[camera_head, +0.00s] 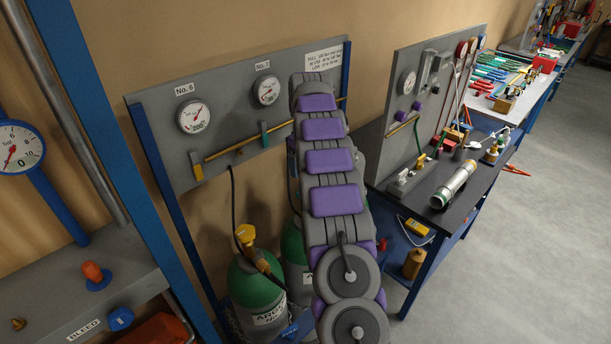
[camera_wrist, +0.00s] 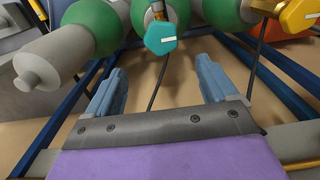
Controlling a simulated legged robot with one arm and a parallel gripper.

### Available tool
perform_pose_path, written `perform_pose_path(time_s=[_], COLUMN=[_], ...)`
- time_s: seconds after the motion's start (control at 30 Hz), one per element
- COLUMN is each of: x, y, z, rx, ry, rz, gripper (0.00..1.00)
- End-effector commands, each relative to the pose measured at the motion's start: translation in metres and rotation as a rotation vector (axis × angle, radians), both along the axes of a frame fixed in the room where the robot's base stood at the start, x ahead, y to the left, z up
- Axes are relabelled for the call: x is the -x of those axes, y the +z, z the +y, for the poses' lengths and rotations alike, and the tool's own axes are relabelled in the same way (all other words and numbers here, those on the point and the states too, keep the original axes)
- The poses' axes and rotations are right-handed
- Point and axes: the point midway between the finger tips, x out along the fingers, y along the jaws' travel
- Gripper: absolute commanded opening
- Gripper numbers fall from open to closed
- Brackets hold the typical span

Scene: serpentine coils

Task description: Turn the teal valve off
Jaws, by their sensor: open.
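The teal valve (camera_wrist: 161,38) is a faceted knob with a small white label, on a brass stem in the top middle of the wrist view. In the head view my arm blocks the middle of the scene, and I cannot make out the teal valve or my gripper there.
A yellow valve (camera_wrist: 298,14) is at the wrist view's upper right. In the head view, a green cylinder (camera_head: 256,286) with a yellow valve (camera_head: 245,234) and black hose stands below a gauge panel (camera_head: 225,98). A bench (camera_head: 440,222) with a metal cylinder is to the right; open floor (camera_head: 545,255) lies beyond.

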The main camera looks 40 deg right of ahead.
Motion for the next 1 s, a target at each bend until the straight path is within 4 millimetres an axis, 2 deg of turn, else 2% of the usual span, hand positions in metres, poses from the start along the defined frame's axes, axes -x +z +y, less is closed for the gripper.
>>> perform_pose_path(time_s=[0.1, 0.5, 1.0], x=[-0.001, 0.0, 0.0], y=[0.019, 0.063, 0.067], z=[-0.001, -0.001, -0.002], rx=[0.001, -0.003, -0.002], ry=[0.0, -0.001, -0.002], rz=[-0.003, 0.002, 0.002], gripper=[0.86, 0.86, 0.86])
